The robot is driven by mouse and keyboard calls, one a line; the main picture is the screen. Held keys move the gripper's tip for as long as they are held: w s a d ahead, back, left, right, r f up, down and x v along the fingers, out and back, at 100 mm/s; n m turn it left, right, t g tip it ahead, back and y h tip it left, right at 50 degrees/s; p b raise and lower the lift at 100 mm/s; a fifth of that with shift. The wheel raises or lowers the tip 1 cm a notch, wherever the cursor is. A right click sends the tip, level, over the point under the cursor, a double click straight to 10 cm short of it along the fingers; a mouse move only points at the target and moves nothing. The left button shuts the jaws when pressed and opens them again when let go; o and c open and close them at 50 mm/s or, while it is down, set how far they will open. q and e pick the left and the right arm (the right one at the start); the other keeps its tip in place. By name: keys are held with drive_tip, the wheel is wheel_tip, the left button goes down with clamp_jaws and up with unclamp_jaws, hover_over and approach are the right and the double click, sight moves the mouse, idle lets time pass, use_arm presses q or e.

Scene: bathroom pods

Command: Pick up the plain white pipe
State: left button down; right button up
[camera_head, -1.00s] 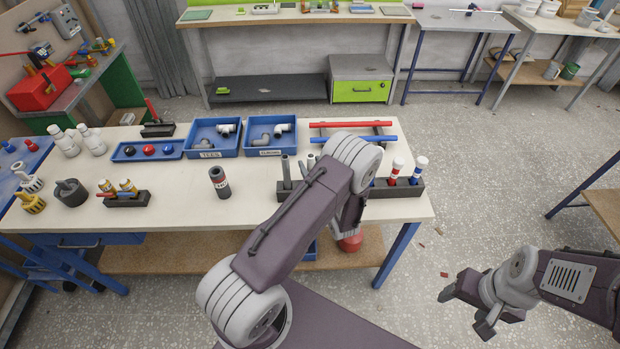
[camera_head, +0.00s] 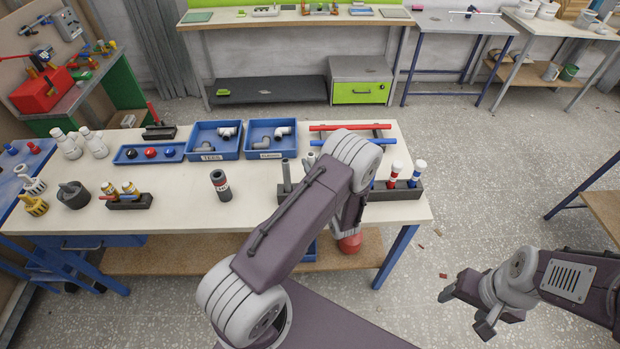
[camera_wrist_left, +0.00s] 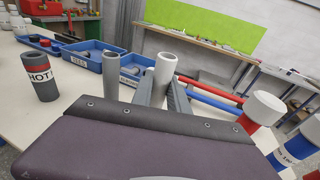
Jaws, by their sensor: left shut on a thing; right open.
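The plain white pipe (camera_wrist_left: 164,68) stands upright between the two fingers of my left gripper (camera_wrist_left: 162,88) in the left wrist view. The fingers are shut on it, and its open top shows above them. In the head view my left arm hides most of this grip. A dark grey pipe (camera_head: 286,174) stands to its left, and it also shows in the left wrist view (camera_wrist_left: 111,72). The dark rack (camera_head: 408,192) holds red-banded and blue-banded white pipes at its right end. My right gripper (camera_head: 465,312) is open and empty over the floor, right of the table.
A grey pipe marked HOT (camera_head: 220,185) stands alone on the table (camera_head: 180,215). Two blue trays (camera_head: 205,155) of fittings lie at the back. A red pipe (camera_head: 350,127) and a blue pipe lie across supports behind the rack. The front left tabletop has free room.

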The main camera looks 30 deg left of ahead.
sight(311, 155)
use_arm(q)
drive_tip(key=shift+r+p, duration=1.65)
drive_tip(key=shift+r, duration=0.85)
drive_tip(key=shift+f, duration=0.1)
